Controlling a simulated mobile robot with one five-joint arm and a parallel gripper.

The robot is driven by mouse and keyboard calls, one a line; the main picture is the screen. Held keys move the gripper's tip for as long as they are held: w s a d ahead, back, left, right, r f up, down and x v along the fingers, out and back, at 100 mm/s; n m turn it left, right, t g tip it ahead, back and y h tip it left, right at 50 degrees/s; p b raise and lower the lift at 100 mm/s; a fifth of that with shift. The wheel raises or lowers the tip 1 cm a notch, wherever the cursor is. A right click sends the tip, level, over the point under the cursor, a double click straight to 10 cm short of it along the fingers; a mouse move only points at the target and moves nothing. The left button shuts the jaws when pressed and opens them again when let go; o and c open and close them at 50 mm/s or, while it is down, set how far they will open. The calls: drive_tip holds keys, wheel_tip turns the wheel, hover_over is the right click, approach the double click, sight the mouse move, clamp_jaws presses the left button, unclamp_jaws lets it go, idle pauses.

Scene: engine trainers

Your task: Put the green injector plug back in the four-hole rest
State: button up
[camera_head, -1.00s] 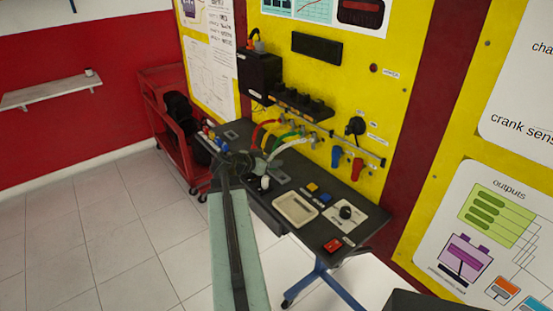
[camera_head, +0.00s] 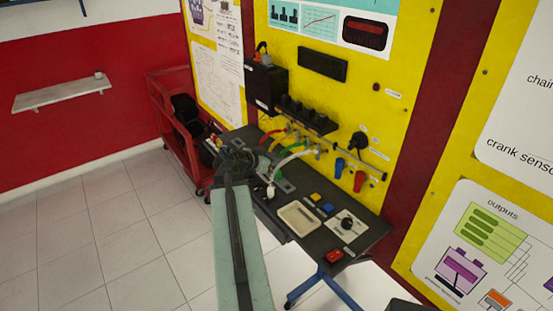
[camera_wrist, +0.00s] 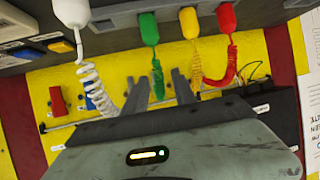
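In the wrist view, the green plug (camera_wrist: 149,28) is at the top, against the edge of a grey block (camera_wrist: 120,20), probably the four-hole rest. Its coiled green cord (camera_wrist: 157,78) trails toward my gripper (camera_wrist: 161,77). The two dark fingers are apart, with the green cord showing between them; no plug is between them. The white plug (camera_wrist: 71,12) is at the upper left, looking nearer the camera. The yellow plug (camera_wrist: 189,22) and red plug (camera_wrist: 226,17) are to the right, along the block. The holes are hidden. In the head view, my gripper (camera_head: 238,160) is over the bench's far end.
The dark bench (camera_head: 365,235) stands against a yellow panel and carries a pale tray (camera_head: 299,216) and a red button box (camera_head: 334,257). Blue (camera_head: 340,167) and red (camera_head: 360,181) connectors hang on the panel. A red cart (camera_head: 165,100) stands beyond. The floor at left is clear.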

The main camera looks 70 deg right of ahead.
drive_tip(key=shift+r, duration=0.25)
drive_tip(key=o, duration=0.6)
